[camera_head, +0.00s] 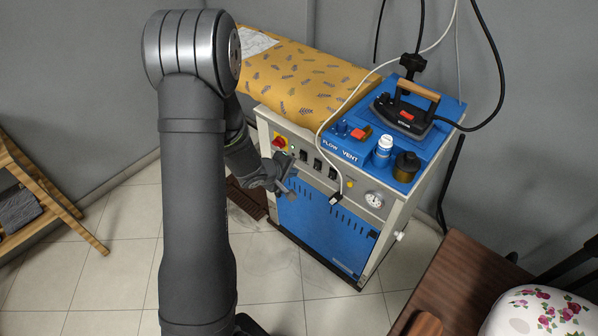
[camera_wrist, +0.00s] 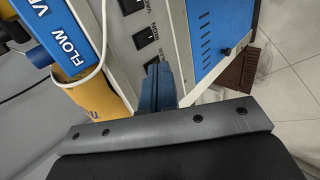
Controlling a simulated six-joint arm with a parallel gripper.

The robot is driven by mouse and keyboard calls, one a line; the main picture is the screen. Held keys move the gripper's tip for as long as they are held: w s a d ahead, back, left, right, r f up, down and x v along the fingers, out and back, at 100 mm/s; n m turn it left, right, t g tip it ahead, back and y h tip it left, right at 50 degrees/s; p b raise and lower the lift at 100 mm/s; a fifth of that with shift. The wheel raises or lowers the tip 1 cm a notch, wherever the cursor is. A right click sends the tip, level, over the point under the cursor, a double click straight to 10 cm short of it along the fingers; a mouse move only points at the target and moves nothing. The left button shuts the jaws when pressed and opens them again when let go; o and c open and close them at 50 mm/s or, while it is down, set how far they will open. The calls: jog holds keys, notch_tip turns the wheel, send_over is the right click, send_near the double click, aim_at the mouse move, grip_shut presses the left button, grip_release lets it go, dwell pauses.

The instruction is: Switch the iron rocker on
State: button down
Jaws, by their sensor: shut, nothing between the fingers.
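The blue-and-white ironing station (camera_head: 318,222) has a row of small dark rockers (camera_head: 318,165) on its pale front panel. In the wrist view one dark rocker (camera_wrist: 130,5) is at the top edge. Another dark rocker (camera_wrist: 153,61) sits just beyond my fingertips, partly hidden by them. A label that seems to read IRON is printed between these two; the text is small. I cannot tell either rocker's on or off position. My gripper (camera_head: 289,174) is shut and empty, close in front of the panel's left part. I cannot tell whether its fingertips (camera_wrist: 157,72) touch the panel.
A red knob (camera_head: 279,142) is on the panel's left and a gauge (camera_head: 373,200) on its right. A white cable (camera_head: 321,135) hangs across the front.

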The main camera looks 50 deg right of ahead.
jog(key=shift+v, duration=0.9)
jog(key=shift+a+f, duration=0.15)
jog(key=shift+f, duration=0.6)
send_near(317, 166)
jog(key=a+f+x, duration=0.1)
jog(key=x, duration=0.6)
jog(key=shift+w+f, duration=0.15)
jog(key=shift+f, duration=0.15)
